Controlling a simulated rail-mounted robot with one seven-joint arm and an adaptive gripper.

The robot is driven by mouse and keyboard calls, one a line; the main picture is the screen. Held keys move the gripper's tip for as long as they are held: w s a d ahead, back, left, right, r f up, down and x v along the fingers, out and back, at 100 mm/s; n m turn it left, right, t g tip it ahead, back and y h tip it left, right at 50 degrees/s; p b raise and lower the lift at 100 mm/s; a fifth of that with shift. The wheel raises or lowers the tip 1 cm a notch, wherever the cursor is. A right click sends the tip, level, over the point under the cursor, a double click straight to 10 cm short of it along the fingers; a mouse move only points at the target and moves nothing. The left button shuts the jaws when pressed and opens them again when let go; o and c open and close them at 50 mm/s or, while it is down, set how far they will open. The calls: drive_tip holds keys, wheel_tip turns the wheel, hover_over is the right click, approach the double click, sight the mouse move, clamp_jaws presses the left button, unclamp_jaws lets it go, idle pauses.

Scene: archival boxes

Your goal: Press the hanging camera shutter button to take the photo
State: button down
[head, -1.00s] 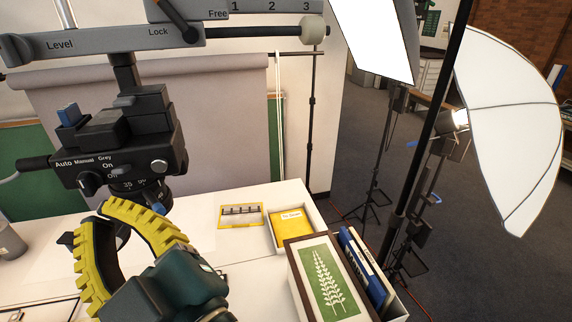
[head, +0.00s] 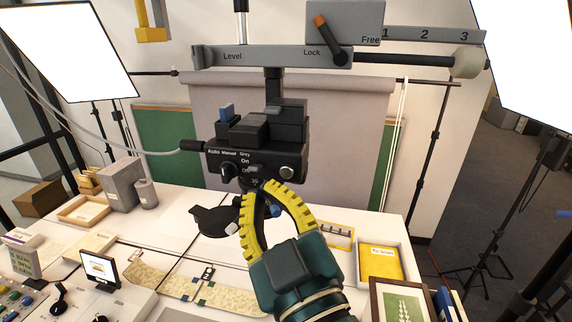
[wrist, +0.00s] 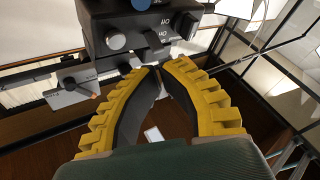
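The black camera (head: 258,145) hangs from the grey overhead rail, lens down. I cannot tell which part is the shutter button. My gripper (head: 258,190) has yellow ribbed fingers, tips together and empty, just below the front of the camera and overlapping the lens in the picture. In the wrist view the camera body (wrist: 145,25) is just beyond my fingertips (wrist: 157,69); contact cannot be told.
The grey rail (head: 270,55) with its orange-tipped lever (head: 328,38) runs above the camera. A white table (head: 180,225) below holds a patterned strip (head: 180,285), a yellow folder in a tray (head: 381,263) and grey boxes (head: 122,183). Bright light panels stand at both sides.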

sight(267, 162)
drive_tip(key=shift+w+d, duration=0.25)
drive_tip(key=shift+w, duration=0.55)
drive_tip(key=shift+w+d, duration=0.2)
drive_tip(key=shift+w, duration=0.55)
drive_tip(key=shift+w+d, duration=0.1)
drive_tip(key=shift+w, duration=0.3)
drive_tip(key=shift+w+d, duration=0.1)
drive_tip(key=shift+w, duration=0.4)
idle(0.7)
drive_tip(key=shift+s+a+b, duration=0.25)
drive_tip(key=shift+s+b, duration=0.1)
drive_tip(key=shift+s, duration=0.55)
